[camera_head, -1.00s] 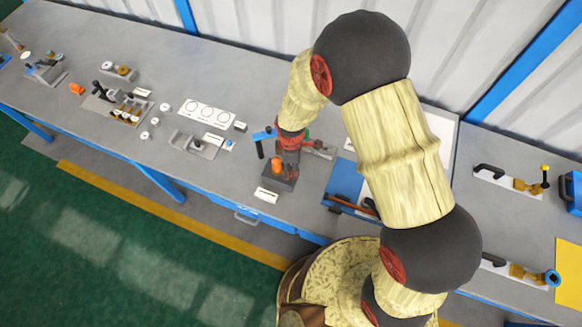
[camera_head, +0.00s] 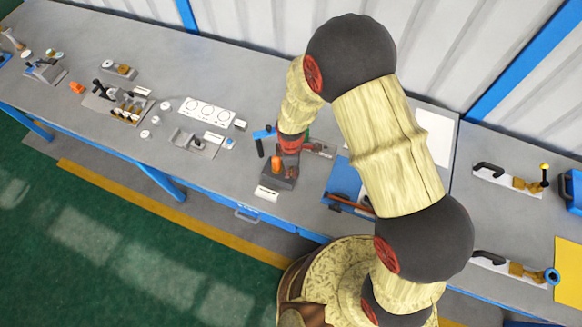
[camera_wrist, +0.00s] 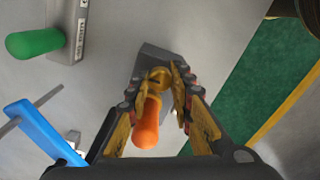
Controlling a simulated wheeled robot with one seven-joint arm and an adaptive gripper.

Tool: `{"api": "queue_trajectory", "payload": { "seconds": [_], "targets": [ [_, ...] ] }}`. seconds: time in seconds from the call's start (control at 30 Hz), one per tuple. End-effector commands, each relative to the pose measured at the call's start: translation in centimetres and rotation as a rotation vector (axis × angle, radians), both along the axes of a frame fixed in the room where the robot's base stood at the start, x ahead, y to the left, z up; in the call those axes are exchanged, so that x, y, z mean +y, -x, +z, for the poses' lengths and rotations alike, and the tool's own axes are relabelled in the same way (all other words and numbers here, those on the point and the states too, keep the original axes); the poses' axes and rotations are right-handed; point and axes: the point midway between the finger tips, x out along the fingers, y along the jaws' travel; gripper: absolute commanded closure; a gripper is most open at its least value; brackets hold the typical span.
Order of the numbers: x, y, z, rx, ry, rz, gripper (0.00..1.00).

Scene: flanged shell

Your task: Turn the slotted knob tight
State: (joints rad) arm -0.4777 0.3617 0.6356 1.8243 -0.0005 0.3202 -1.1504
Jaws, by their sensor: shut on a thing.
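The slotted knob (camera_wrist: 157,79) is a small brass-coloured piece between my fingertips in the wrist view. My gripper (camera_wrist: 160,84) is shut on it from both sides. An orange rounded grip (camera_wrist: 147,124) lies in line with the knob, between my fingers and nearer the camera. Behind the knob is a grey block (camera_wrist: 151,58). In the head view, the dark fixture base (camera_head: 278,179) stands on the bench under my gripper, with the orange grip (camera_head: 276,164) showing beside it. My arm and gripper hide the knob there, and its slot cannot be made out.
A blue bar (camera_wrist: 40,128) with a grey rod and a green handle (camera_wrist: 33,43) lie left in the wrist view. In the head view, a blue tray (camera_head: 343,182) is right of the fixture, a white label (camera_head: 266,193) in front. Other fixtures stand further left.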

Motion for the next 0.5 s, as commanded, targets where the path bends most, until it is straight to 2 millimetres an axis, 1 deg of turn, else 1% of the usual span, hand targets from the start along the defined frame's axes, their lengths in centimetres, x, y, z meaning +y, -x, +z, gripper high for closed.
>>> {"api": "queue_trajectory", "payload": {
  "seconds": [0.03, 0.27, 0.5],
  "targets": [
    [0.00, -0.01, 0.00, 0.000, 0.000, 0.000, 0.88],
    [0.01, -0.02, 0.01, 0.000, 0.000, 0.000, 1.00],
    [0.01, -0.03, -0.01, -0.001, 0.000, -0.011, 1.00]
  ]
}}
